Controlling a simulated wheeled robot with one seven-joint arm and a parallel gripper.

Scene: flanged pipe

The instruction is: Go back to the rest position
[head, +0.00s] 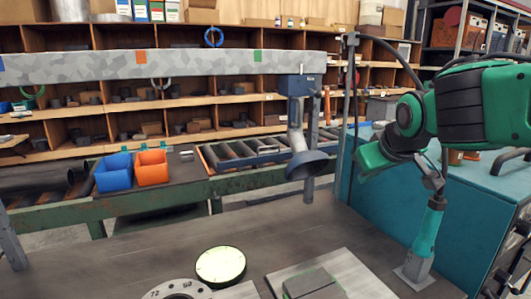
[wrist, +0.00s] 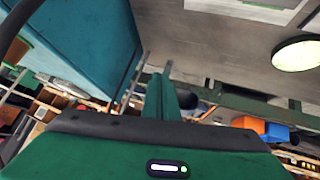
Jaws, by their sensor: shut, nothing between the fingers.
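My gripper (head: 366,172) is at the right of the head view, raised above the bench near the teal cabinet. In the wrist view the green fingers (wrist: 168,97) are together, with nothing seen between them. A grey flange ring (head: 180,291) with numbers on its face lies at the bottom edge of the head view, partly cut off. A round pale-yellow disc with a dark rim (head: 220,266) is beside it and also shows in the wrist view (wrist: 298,53). My gripper is apart from both.
A teal jointed stand (head: 427,232) rises close below my arm. A grey funnel-shaped hood (head: 305,164) hangs near the middle. A dark block (head: 310,283) lies on a pale plate at the front. Blue (head: 114,173) and orange (head: 151,167) bins stand behind. The bench's middle is clear.

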